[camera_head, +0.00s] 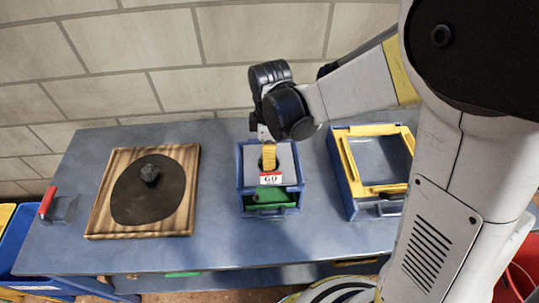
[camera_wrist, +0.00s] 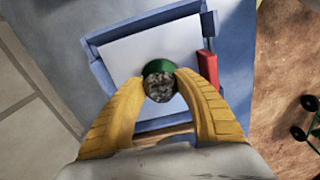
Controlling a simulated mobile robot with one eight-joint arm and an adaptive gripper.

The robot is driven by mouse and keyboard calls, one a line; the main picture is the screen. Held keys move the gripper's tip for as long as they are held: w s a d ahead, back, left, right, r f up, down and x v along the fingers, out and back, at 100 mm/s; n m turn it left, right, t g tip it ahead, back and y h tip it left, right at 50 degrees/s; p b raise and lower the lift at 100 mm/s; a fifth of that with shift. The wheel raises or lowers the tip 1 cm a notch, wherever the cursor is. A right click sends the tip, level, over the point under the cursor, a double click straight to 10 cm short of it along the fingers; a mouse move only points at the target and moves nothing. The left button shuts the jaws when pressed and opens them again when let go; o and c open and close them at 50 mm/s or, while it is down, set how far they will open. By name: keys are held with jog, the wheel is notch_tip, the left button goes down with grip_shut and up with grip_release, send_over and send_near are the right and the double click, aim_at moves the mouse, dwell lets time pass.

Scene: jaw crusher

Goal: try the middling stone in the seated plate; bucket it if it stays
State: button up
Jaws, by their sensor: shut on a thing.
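My gripper (camera_head: 268,158) is over the blue box in the middle of the table. In the wrist view its yellow fingers (camera_wrist: 161,86) are shut on a grey, rough stone (camera_wrist: 160,88). The stone is over a pale plate (camera_wrist: 125,60) seated in the blue box; the plate also shows in the head view (camera_head: 286,160). Green (camera_wrist: 157,66) shows at a round hole in the plate, right beside the stone. I cannot tell whether the stone touches the hole's rim. The box front bears a red and white label (camera_head: 271,178), seemingly "GO", above a green opening (camera_head: 270,196).
A wooden board (camera_head: 190,205) with a dark round patch (camera_head: 135,205) and a dark lump (camera_head: 149,173) lies at the left. A red-handled tool (camera_head: 48,200) is beyond it. A yellow-framed blue box (camera_head: 347,165) stands right. A red bucket (camera_head: 521,284) is at lower right.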

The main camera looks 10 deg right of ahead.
jog(key=shift+f, duration=0.1)
jog(key=o, duration=1.3)
notch_tip(320, 180, up, 12)
jog(key=shift+r, duration=0.1)
